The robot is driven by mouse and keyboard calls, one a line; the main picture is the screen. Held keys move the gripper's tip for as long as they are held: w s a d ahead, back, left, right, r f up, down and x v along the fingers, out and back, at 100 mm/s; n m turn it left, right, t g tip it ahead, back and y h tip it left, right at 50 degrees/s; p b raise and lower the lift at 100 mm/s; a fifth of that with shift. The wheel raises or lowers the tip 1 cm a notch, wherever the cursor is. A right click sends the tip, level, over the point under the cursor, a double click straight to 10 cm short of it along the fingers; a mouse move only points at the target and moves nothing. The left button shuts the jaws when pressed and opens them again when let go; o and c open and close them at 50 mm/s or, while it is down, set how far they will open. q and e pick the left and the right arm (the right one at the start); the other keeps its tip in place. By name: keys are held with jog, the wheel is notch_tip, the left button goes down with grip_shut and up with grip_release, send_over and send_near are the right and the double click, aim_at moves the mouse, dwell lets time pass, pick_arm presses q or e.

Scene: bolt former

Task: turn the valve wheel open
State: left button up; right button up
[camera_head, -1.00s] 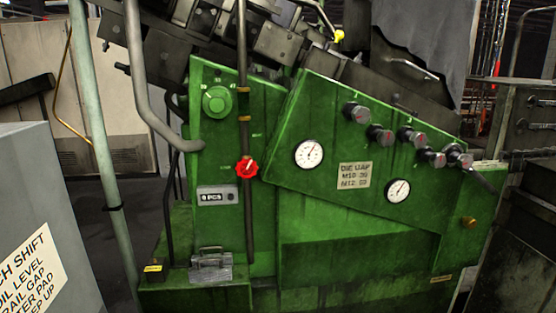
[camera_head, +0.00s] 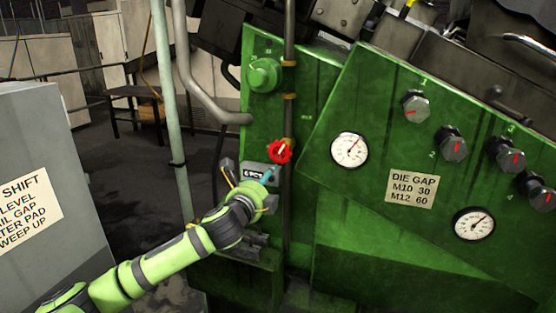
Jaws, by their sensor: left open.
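The valve wheel is a small red handwheel (camera_head: 279,151) on the dark vertical pipe at the front of the green machine. My left arm, lime green and grey, comes in from the lower left. Its gripper (camera_head: 247,178) is just below and left of the wheel, in front of the counter plate, and appears apart from the wheel. The gripper is open, though its fingers are small and partly hidden by the wrist. My right gripper does not show.
The green machine has a round green knob (camera_head: 264,75), two white gauges (camera_head: 349,150), a DIE GAP plate (camera_head: 412,189) and several dark knobs (camera_head: 453,144). A pale pole (camera_head: 170,110) and a grey cabinet (camera_head: 45,160) stand on the left.

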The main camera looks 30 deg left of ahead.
aim_at(277, 151)
pick_arm(q)
notch_tip(277, 151, up, 8)
jog(key=s+d+f+m+t, duration=0.1)
jog(key=s+d+m, duration=0.1)
jog(key=x, duration=0.2)
jog(key=p+x, duration=0.1)
jog(key=x, duration=0.1)
jog(key=p+x, duration=0.1)
jog(key=shift+w+r, duration=0.35)
jog(key=shift+w, duration=0.1)
jog(key=shift+w+a+f, duration=0.1)
jog(key=shift+w, duration=0.5)
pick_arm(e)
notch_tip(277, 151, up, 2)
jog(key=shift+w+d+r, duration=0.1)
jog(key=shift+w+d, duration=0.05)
pick_arm(q)
jog(key=c, duration=1.1)
